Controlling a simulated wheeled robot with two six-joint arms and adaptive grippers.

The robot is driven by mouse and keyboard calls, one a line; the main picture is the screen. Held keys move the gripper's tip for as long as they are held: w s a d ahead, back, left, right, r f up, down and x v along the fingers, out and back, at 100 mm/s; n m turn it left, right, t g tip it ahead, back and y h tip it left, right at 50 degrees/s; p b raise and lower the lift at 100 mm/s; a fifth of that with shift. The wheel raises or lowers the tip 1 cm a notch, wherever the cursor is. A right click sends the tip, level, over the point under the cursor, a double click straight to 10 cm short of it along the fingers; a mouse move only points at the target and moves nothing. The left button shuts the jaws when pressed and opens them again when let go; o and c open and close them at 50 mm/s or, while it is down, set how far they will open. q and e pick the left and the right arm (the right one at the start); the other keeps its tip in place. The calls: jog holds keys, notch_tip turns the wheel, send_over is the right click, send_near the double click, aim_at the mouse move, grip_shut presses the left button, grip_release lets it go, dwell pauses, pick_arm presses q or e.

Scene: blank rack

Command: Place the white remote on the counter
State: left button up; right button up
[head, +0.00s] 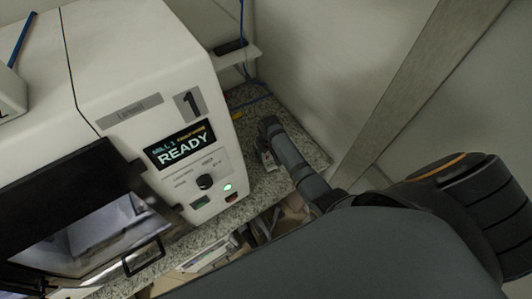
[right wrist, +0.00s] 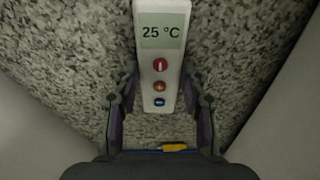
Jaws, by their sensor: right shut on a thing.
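The white remote (right wrist: 161,58) shows in the right wrist view, with a display reading 25 °C and several round and blue buttons. In the head view the remote (head: 268,160) is small and partly hidden by my right gripper (head: 268,138). My right gripper, also in the right wrist view (right wrist: 160,82), is shut on the lower part of the remote, one finger at each side. The speckled granite counter (head: 300,130) lies beneath the remote; I cannot tell if they touch. My left gripper is out of view.
A white mill machine (head: 150,90) with a READY screen stands on the counter to the left. A blue cable with a yellow part (right wrist: 175,147) lies at the back. A wall and a post (head: 400,100) bound the right side.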

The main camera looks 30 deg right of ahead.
aim_at(268, 158)
jog(key=shift+f, duration=0.1)
jog(key=o, duration=1.2)
jog(key=shift+r, duration=0.3)
jog(key=r, duration=0.3)
jog(key=s+r, duration=0.1)
jog(key=r, duration=0.7)
jog(key=shift+s+r, duration=0.25)
jog(key=shift+s, duration=0.15)
